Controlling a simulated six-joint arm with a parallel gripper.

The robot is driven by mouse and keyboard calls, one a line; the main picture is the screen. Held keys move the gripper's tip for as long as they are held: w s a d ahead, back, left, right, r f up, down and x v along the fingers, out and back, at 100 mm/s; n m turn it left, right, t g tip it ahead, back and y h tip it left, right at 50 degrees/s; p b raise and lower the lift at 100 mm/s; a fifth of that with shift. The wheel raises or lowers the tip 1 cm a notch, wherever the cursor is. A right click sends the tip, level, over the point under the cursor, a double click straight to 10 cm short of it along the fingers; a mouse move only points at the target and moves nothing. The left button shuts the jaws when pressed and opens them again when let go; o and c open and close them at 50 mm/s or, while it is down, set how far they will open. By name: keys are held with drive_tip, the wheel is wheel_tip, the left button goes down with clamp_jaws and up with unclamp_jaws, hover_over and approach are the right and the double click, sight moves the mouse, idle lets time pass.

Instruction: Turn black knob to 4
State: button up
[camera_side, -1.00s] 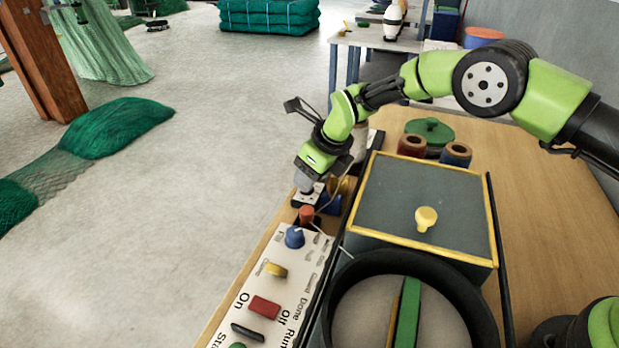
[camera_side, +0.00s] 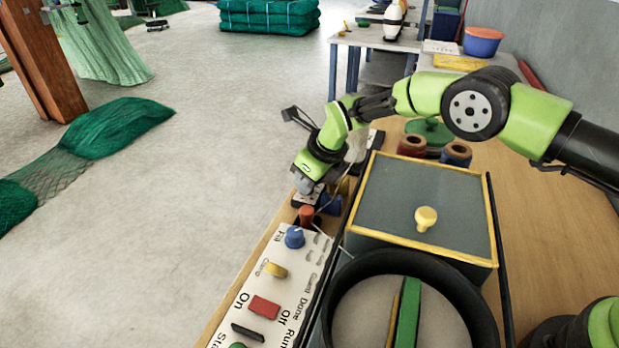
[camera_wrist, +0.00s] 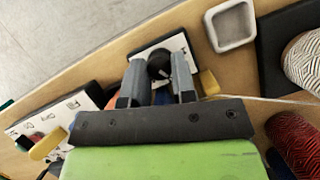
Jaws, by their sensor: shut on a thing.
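The black knob (camera_wrist: 158,66) shows in the wrist view on a small white plate (camera_wrist: 182,44) with dark edges. A pale pointer line is visible on the knob, but I cannot read the numbers on the plate. My gripper (camera_wrist: 158,74) has a grey finger on each side of the knob and is shut on it. In the side view my gripper (camera_side: 303,184) is tilted over the small plate at the far end of the panel row, and it hides the knob there.
A white control panel (camera_side: 285,252) with blue, yellow and red controls lies nearer the camera. A red knob (camera_side: 306,214) stands close to my gripper. A grey box with a yellow-edged lid (camera_side: 395,195) is to the right. In the wrist view a grey square tray (camera_wrist: 231,42) sits beside the plate.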

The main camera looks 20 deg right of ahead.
drive_tip(key=shift+m, duration=0.7)
drive_tip(key=o, duration=0.9)
drive_tip(key=shift+r, duration=0.1)
drive_tip(key=v, duration=0.9)
drive_tip(key=shift+s+a+r, duration=0.15)
drive_tip(key=shift+s+r, duration=0.1)
drive_tip(key=shift+r, duration=0.1)
drive_tip(key=shift+h, duration=0.3)
